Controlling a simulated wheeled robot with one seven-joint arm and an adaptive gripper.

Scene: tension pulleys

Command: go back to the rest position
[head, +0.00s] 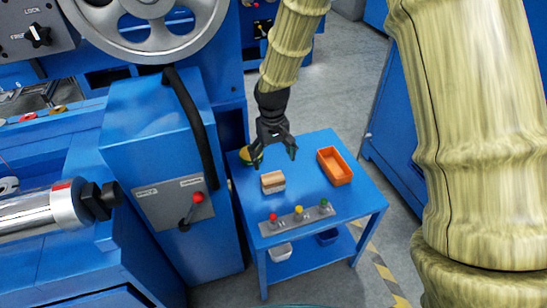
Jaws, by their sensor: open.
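My gripper (274,153) hangs at the end of my arm above the back of a small blue table (350,205). Its dark fingers are spread apart and nothing shows between them. A small block (272,182), light wood-coloured and grey, lies on the table just below the gripper and looks apart from it. A round yellowish thing (247,156) shows at the table's back left edge, partly behind the left finger.
An orange bin (335,167) stands on the table's right. A strip (299,221) with red, yellow and green knobs lies along the front. A blue machine (165,170) with a red-knobbed lever (197,198) stands close on the left. White and blue bins sit on the lower shelf.

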